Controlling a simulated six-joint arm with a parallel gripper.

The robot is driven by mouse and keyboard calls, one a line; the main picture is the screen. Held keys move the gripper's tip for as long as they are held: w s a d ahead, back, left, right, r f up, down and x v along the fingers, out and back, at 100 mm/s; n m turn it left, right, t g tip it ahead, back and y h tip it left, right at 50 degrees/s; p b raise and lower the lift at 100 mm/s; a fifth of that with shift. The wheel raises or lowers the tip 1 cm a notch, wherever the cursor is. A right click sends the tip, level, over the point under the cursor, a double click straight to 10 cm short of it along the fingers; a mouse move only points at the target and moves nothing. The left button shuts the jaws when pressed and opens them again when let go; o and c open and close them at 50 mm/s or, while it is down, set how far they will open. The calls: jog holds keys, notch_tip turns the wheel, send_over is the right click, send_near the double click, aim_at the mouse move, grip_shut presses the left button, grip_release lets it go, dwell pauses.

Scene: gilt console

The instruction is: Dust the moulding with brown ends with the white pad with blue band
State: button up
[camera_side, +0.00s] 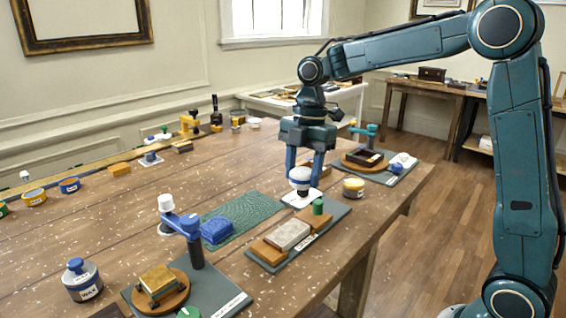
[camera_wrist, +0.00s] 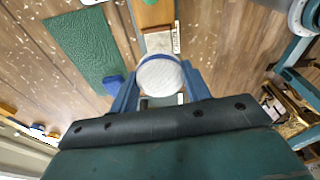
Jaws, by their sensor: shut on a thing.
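The white pad with blue band (camera_side: 300,182) is held upright between the blue fingers of my gripper (camera_side: 305,172), which is shut on it. In the wrist view the pad's pale round top (camera_wrist: 160,75) shows between my gripper's fingers (camera_wrist: 160,90). The pad is over a white plate (camera_side: 289,199); I cannot tell whether it touches. The moulding with brown ends (camera_side: 288,236) lies on a dark board nearer the side camera. Its middle is pale grey, with a brown block at each end. In the wrist view it lies beyond the pad, partly hidden (camera_wrist: 158,40).
A green textured mat (camera_side: 243,217) with a blue block (camera_side: 216,230) lies left of the moulding. A green knob (camera_side: 317,207) stands beside the moulding's far end. A yellow-banded tin (camera_side: 353,187) stands to the right. A blue-armed stand (camera_side: 190,232) rises in front.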

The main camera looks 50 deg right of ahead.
jog(key=shift+f, duration=1.25)
jog(key=shift+f, duration=0.1)
